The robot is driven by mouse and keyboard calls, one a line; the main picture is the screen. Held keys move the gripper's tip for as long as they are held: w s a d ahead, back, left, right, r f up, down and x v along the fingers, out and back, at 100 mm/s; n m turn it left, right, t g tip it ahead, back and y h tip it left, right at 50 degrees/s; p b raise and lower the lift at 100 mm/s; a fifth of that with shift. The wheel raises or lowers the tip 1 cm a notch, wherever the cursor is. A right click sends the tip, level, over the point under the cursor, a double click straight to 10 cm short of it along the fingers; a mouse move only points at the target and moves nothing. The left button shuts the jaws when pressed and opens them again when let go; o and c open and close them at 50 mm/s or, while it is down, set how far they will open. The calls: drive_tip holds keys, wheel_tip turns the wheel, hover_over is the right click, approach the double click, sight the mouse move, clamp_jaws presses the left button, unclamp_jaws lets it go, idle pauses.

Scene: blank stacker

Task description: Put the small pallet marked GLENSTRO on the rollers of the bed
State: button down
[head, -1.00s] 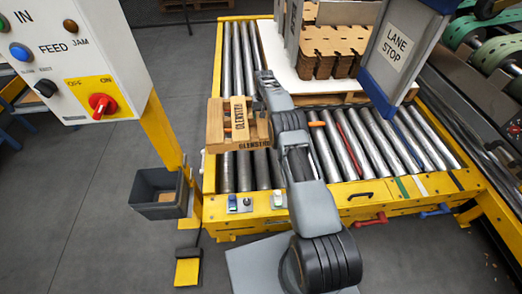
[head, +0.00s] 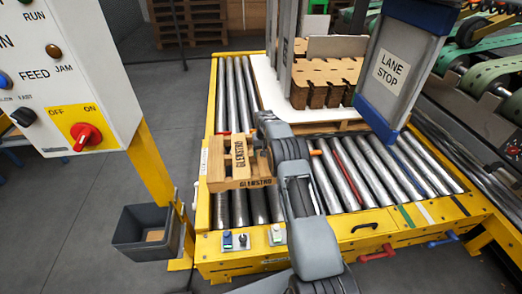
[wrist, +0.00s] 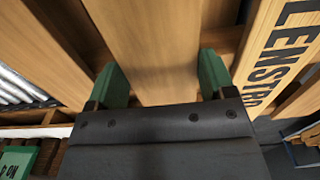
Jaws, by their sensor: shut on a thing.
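The small wooden pallet marked GLENSTRO (head: 225,184) is at the near left part of the roller bed, overlapping its yellow left rail in the head view. I cannot tell whether it touches the rollers (head: 235,90). In the wrist view its lettered board (wrist: 285,50) shows at the right. My gripper (wrist: 162,82) has its green fingers on either side of a middle board of the pallet and is shut on it. In the head view my arm hides the gripper's fingers and the pallet's right end. The bed (head: 330,222) has a yellow frame.
A white board (head: 266,88) with a stack of brown blanks (head: 325,75) stands behind on the bed. The LANE STOP post (head: 395,70) rises at the right. A control box (head: 65,75) and a grey bin (head: 140,235) are at the left. Bare rollers lie right of my arm.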

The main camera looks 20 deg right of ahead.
drive_tip(key=s, duration=0.2)
drive_tip(key=s+d+f+b, duration=0.1)
drive_tip(key=s+d+f, duration=0.1)
drive_tip(key=s, duration=0.1)
drive_tip(key=shift+s+d+f, duration=0.2)
drive_tip(key=shift+s+f, duration=0.05)
drive_tip(key=shift+s, duration=0.05)
drive_tip(key=s+d+f+b, duration=0.1)
drive_tip(key=s+f+b, duration=0.1)
drive_tip(key=s+f, duration=0.1)
drive_tip(key=shift+s+d+f, duration=0.2)
drive_tip(key=shift+s+f, duration=0.05)
drive_tip(key=shift+f, duration=0.65)
drive_tip(key=shift+s+f, duration=0.1)
drive_tip(key=f, duration=0.1)
drive_tip(key=f+b, duration=0.2)
drive_tip(key=f, duration=0.1)
drive_tip(key=shift+s+d, duration=0.15)
drive_tip(key=shift+s, duration=0.15)
unclamp_jaws()
drive_tip(key=shift+s, duration=0.15)
wheel_tip(320, 180, up, 12)
drive_tip(key=p, duration=0.4)
